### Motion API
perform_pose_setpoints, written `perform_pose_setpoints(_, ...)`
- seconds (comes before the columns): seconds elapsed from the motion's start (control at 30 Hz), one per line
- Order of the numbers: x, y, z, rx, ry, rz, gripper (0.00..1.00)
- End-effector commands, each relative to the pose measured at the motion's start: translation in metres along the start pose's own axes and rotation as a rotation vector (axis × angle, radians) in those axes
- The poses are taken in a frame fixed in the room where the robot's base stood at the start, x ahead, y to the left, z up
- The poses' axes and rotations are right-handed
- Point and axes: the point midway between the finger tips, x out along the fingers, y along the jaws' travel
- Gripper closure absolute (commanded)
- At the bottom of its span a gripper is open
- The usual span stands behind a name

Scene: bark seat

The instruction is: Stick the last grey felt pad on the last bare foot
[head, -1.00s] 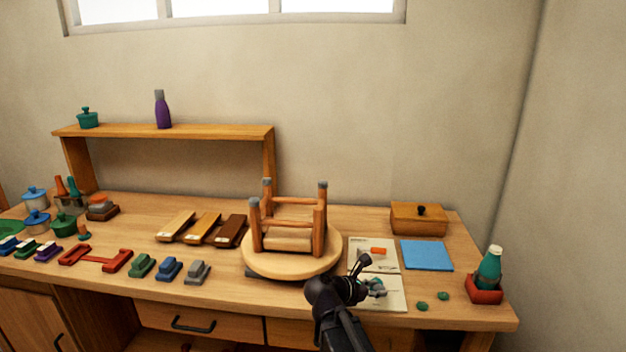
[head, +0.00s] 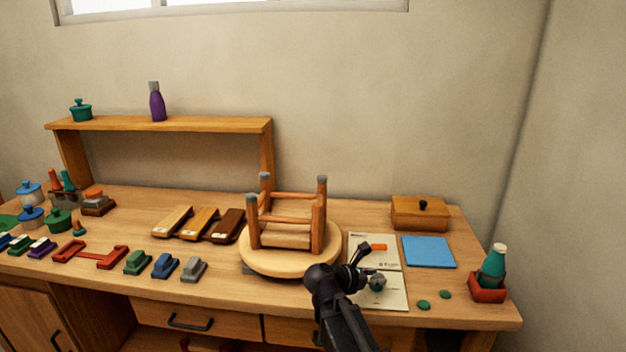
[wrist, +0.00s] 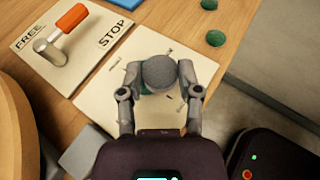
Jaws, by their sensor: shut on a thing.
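The wooden stool stands upside down, its round seat (head: 262,259) on the bench and its legs (head: 321,210) pointing up. Grey tips show on the back left leg (head: 264,177) and a right leg (head: 322,179); I cannot tell clearly which foot is bare. My gripper (wrist: 160,78) is shut on the round grey felt pad (wrist: 160,71), one finger on each side. A bit of teal shows under the pad. In the head view the gripper (head: 368,280) and pad (head: 378,282) are low over the pale card, right of the seat.
An orange-handled lever (head: 379,247) lies on the card marked FREE and STOP (wrist: 60,48). Two green discs (head: 424,305) lie at the right, near a teal bottle (head: 493,266) in a red holder. A blue mat (head: 428,251) and wooden box (head: 419,213) are behind.

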Motion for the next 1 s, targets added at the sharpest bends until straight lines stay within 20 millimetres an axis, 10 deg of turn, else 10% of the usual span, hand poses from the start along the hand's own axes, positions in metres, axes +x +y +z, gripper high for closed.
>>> perform_pose_setpoints(1.0,-0.104,0.119,0.122,-0.044,-0.001,0.108,0.7)
